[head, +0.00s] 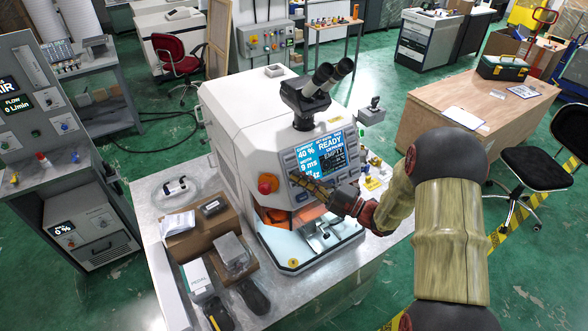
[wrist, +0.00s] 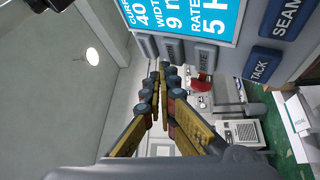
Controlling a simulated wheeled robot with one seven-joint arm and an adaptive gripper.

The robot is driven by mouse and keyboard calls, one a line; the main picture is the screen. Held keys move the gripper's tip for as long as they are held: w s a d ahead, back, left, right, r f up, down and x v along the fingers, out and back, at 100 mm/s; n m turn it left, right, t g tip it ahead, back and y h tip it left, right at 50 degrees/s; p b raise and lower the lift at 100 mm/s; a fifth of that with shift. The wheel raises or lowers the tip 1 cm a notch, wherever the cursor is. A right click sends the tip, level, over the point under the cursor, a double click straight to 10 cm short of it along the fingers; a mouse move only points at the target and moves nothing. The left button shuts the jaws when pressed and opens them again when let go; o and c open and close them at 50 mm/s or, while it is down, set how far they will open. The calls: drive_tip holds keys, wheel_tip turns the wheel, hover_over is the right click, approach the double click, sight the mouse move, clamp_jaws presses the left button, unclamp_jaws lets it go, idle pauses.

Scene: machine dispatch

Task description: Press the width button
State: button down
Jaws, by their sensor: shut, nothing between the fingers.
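The white welding machine (head: 250,120) stands on a metal bench, its lit screen (head: 320,158) reading READY, 40 %, and 9 ms beside the width label. The wrist view shows the screen (wrist: 185,12) sideways, with a row of grey buttons along its edge. The middle one, in line with the width reading, is the width button (wrist: 172,52); its lettering is hard to read. My gripper (wrist: 160,70) is shut and empty, fingertips close to the width button; I cannot tell whether they touch. In the head view my gripper (head: 297,177) reaches the panel's left side and hides some buttons there.
Blue TACK (wrist: 263,65) and SEAM (wrist: 284,18) buttons sit near the grey row. A red stop button (head: 268,184) is left of my fingertips. Microscope eyepieces (head: 328,75) rise above the panel. A cardboard box (head: 205,235) and pedals lie on the bench's left.

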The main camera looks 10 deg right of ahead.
idle(0.3)
drive_tip(key=s+p, duration=0.1)
drive_tip(key=s+d+r+p, duration=0.1)
drive_tip(key=s, duration=0.1)
drive_tip(key=s+r+p, duration=0.1)
drive_tip(key=shift+s+d+r+p, duration=0.1)
drive_tip(key=shift+s+d+p, duration=0.1)
drive_tip(key=shift+p, duration=0.1)
idle(0.8)
